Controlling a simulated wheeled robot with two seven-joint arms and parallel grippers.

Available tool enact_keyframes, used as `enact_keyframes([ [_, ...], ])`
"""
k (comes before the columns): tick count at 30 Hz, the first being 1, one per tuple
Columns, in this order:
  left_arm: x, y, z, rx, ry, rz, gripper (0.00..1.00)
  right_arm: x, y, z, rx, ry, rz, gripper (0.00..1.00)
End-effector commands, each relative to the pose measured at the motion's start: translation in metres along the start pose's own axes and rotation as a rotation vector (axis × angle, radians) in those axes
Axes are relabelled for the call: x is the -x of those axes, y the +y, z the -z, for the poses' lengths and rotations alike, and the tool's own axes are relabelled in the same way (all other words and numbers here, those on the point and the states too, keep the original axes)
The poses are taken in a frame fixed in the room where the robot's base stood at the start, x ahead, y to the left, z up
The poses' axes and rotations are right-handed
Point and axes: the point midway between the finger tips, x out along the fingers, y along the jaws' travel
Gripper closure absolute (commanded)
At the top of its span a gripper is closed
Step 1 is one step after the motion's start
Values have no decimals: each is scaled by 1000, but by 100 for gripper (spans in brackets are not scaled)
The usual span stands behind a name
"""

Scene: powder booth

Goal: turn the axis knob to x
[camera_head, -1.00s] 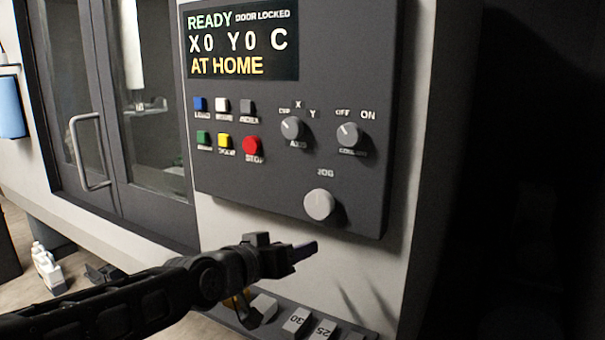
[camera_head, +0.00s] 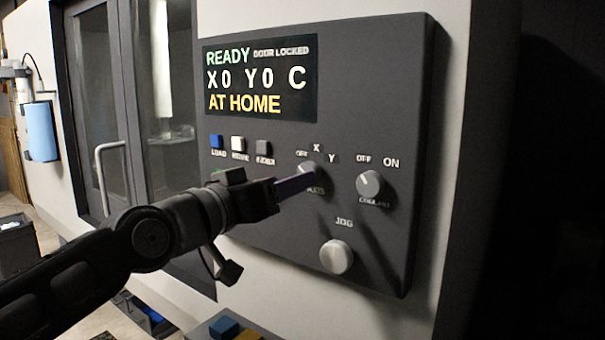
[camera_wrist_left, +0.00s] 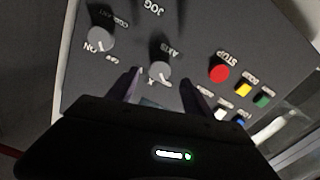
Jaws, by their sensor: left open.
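The axis knob (camera_head: 308,170) is a small grey dial on the dark control panel (camera_head: 285,240), with OFF, X and Y marked above it. Its mark seems to point up-left, toward OFF. My left gripper (camera_head: 304,182) is at the knob, its fingers partly covering the knob's lower left and its label in the head view. In the left wrist view, turned upside down, the open fingers lie on either side of the axis knob (camera_wrist_left: 160,70), with nothing held between them. Whether they touch it I cannot tell. My right gripper is not in view.
The coolant knob (camera_head: 370,184) is close right of the axis knob; the jog knob (camera_head: 337,257) is below. The red stop button (camera_wrist_left: 219,73) and other buttons show in the wrist view. The screen (camera_head: 260,78) reads READY, DOOR LOCKED, X0 Y0 C, AT HOME.

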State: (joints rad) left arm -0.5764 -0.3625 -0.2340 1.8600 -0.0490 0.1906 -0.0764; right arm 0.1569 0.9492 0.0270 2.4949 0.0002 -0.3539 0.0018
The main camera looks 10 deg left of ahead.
Motion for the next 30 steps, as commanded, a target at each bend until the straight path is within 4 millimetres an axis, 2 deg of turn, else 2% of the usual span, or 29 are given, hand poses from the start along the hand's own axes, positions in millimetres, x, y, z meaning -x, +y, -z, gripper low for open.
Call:
enact_keyframes([
  [3,-21,2,1,0,-4,-3,41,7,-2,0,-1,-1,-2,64],
  [9,-46,1,0,0,-2,-3,41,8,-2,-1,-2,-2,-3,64],
  [13,-53,1,0,0,-1,-1,41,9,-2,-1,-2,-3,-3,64],
  [20,-53,0,0,0,0,0,41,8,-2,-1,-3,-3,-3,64],
  [30,-53,0,0,0,-1,0,67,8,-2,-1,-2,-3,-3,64],
])
